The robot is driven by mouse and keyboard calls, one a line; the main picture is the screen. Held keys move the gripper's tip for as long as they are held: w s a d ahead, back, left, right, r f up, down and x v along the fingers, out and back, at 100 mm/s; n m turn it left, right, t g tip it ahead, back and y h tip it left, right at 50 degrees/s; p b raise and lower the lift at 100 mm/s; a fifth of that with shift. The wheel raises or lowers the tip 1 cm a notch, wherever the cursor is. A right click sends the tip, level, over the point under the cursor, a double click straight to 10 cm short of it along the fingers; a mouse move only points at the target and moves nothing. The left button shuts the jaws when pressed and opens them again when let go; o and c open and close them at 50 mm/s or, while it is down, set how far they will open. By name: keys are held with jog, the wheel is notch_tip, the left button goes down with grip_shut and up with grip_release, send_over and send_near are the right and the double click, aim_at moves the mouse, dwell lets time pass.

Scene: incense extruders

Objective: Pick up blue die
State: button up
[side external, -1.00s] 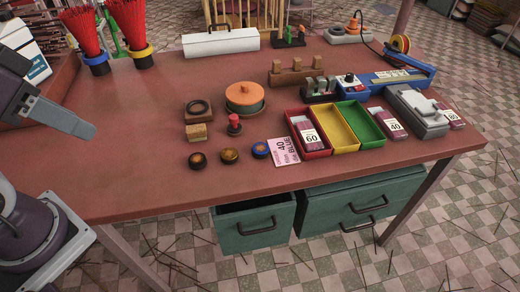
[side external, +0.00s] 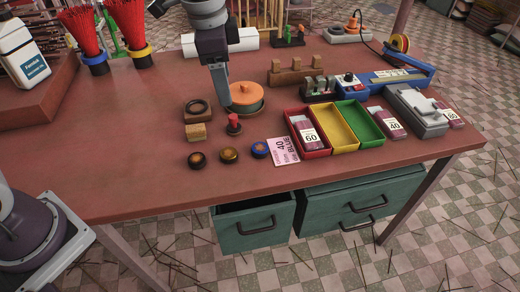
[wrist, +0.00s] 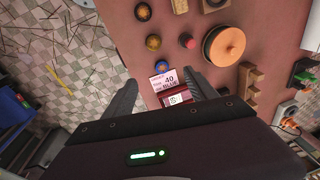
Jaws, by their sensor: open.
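The blue die (side external: 260,149) is a small disc with a dark, brownish centre. It lies on the table at the right end of a row of three, beside a pink card (side external: 284,151) reading "40 BLUE". In the wrist view the blue die (wrist: 161,67) shows just beyond the card, between the lines of my two fingers. The other dies are a dark one (side external: 196,160) and a yellow one (side external: 229,155). My gripper (side external: 226,108) is above the table, farther back than the die, fingers pointing down. In the wrist view my gripper (wrist: 160,80) is open with nothing held.
A red-knobbed piece (side external: 233,124), a wooden block (side external: 197,131) and an orange-lidded round pot (side external: 247,92) stand behind the dies. Red (side external: 324,151), yellow (side external: 335,145) and green (side external: 371,142) trays are to the right. The table (side external: 130,150) is bare at left.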

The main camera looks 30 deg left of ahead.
aim_at(258, 147)
jog(key=w+d+f+m, duration=0.1)
jog(key=w+f, duration=0.1)
jog(key=f, duration=0.2)
jog(key=w+d+f+m+g, duration=0.1)
jog(key=w+d+f, duration=0.1)
jog(key=f, duration=0.3)
jog(key=w+d+f+m, duration=0.1)
jog(key=w+f, duration=0.1)
jog(key=f, duration=0.2)
jog(key=shift+w+d+f+m+g, duration=0.2)
jog(key=shift+f+m+g, duration=0.1)
jog(key=shift+m, duration=0.1)
jog(key=f, duration=0.8)
jog(key=shift+w+a+f, duration=0.15)
jog(key=shift+a+f, duration=0.1)
jog(key=shift+f, duration=0.05)
jog(key=shift+r, duration=0.1)
grip_shut()
